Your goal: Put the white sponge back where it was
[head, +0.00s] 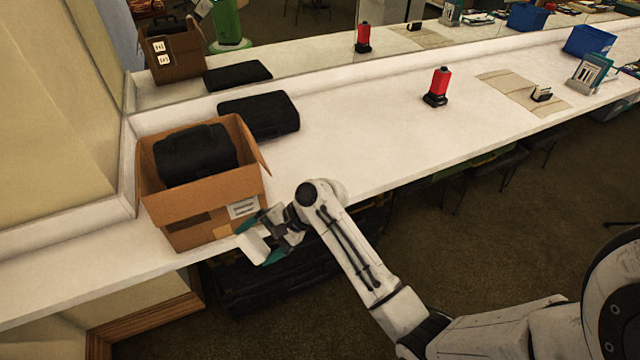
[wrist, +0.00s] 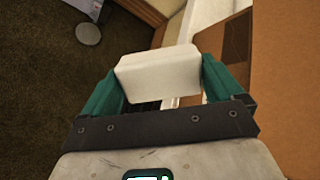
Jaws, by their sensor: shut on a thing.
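The white sponge (wrist: 158,74) is a pale block held between the two green fingers of my gripper (wrist: 160,85) in the wrist view. In the head view, my gripper (head: 262,238) is at the counter's front edge, just in front of the cardboard box's lower right corner. The sponge (head: 254,247) shows there as a small white block. My gripper is shut on it. The wrist view shows the floor beyond the sponge on the left and the box close on the right.
An open cardboard box (head: 213,214) holding a black case (head: 195,154) stands on the white counter (head: 360,138). Another black case (head: 259,115) lies behind it. A red and black object (head: 438,86), a flat beige mat (head: 497,84) and a blue bin (head: 588,41) are farther right. The counter's middle is clear.

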